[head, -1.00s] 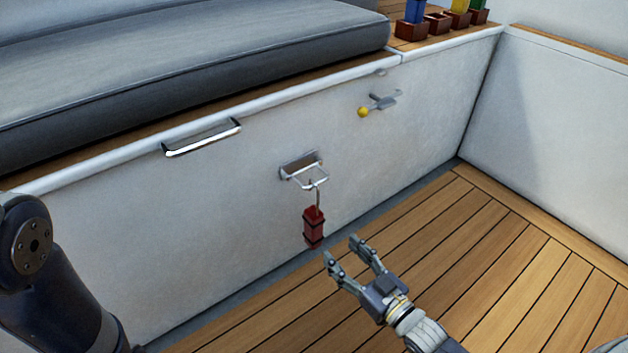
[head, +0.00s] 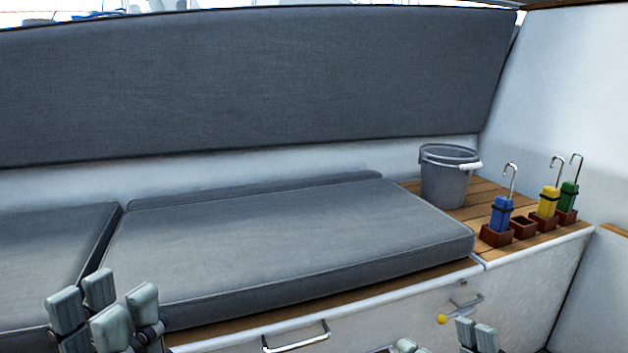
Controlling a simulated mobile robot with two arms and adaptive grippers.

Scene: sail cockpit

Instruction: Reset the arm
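My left gripper (head: 104,306) points upward at the lower left, in front of the grey seat cushion. Its grey fingertips stand apart with nothing seen between them. My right gripper (head: 440,338) is only partly in view at the bottom edge, right of the middle, in front of the white locker front. Its fingertips are spread with a gap and nothing shows in it. The rest of both arms is out of the picture.
A grey bucket (head: 446,177) stands on the wooden end deck. Blue (head: 501,214), yellow (head: 548,202) and green (head: 568,196) hooked blocks stand in brown holders beside an empty holder (head: 523,227). A chrome handle (head: 296,337) and a yellow-knobbed latch (head: 443,318) stick out of the locker front.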

